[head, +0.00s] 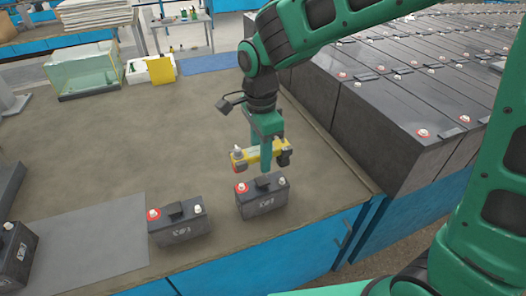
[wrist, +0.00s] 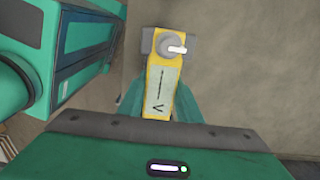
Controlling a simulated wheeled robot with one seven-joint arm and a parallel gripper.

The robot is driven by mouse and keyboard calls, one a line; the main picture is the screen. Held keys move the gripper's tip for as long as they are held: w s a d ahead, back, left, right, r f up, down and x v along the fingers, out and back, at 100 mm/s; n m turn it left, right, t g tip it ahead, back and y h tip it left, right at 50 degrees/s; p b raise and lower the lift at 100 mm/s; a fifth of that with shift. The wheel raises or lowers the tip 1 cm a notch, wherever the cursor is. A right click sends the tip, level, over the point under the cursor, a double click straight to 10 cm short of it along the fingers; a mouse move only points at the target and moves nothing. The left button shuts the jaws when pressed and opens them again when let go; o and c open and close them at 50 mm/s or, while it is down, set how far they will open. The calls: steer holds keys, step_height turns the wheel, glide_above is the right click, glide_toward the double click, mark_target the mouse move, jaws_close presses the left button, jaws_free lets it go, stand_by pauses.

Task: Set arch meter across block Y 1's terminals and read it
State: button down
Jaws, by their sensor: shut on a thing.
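My gripper (head: 266,158) is shut on the yellow arch meter (head: 247,158), with a green finger in front of it. The meter is held level just above the right-hand black block (head: 262,200), apparently clear of its terminals. This block has a red-ringed terminal at left and a pale one at right. A similar block (head: 178,223) stands to its left, and another (head: 16,257) at the left edge. Their labels are too small to read. In the wrist view the meter (wrist: 158,103) shows a grey knob with a white pointer and a pale display marked V.
The brown bench (head: 110,150) is mostly clear behind the blocks. A grey mat (head: 85,235) lies at front left. A glass tank (head: 85,72) and a white tray (head: 140,70) stand at the back. Rows of large black batteries (head: 400,100) stand at right.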

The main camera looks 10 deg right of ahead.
mark_target(262, 180)
steer(key=shift+f, duration=2.65)
steer(key=shift+s+d+f, duration=0.1)
steer(key=shift+f, duration=1.05)
steer(key=c, duration=1.2)
jaws_free()
step_height(262, 180, up, 11)
steer(key=shift+f, duration=0.15)
